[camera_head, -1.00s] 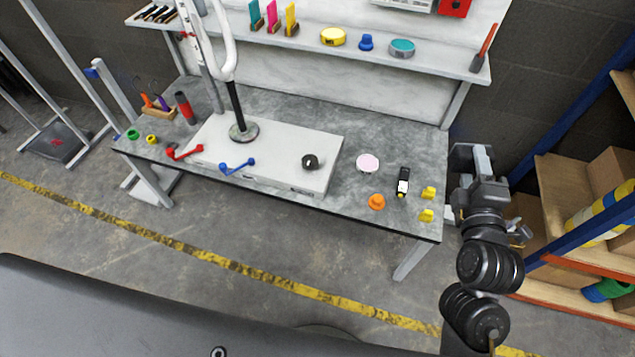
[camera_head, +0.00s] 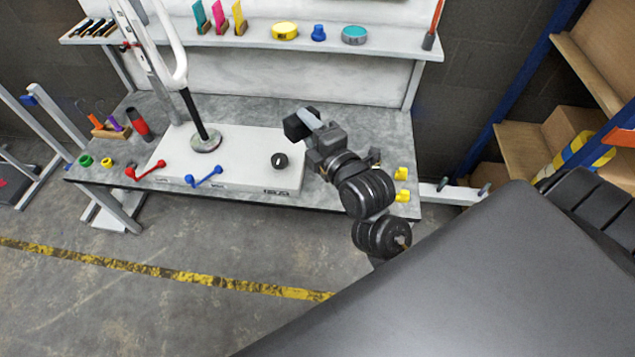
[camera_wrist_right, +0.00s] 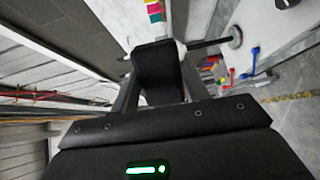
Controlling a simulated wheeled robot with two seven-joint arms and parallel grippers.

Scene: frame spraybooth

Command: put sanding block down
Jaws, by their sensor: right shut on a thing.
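My right gripper (camera_head: 310,122) is over the workbench (camera_head: 240,110), towards its right half, with the forearm reaching in from the lower right. It is shut on a dark block, the sanding block (camera_head: 294,126). In the right wrist view the block (camera_wrist_right: 155,70) is a black, upright slab between the two fingers. It appears held above the bench top, but the exact height cannot be told. The bench surface right of the white slab (camera_head: 240,150) is partly hidden by my arm. My left gripper is not in view.
Yellow pieces (camera_head: 402,174) stand at the bench's right end. A shelf (camera_head: 265,42) spans the back. A white-and-black stand (camera_head: 195,115) rises on the left.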

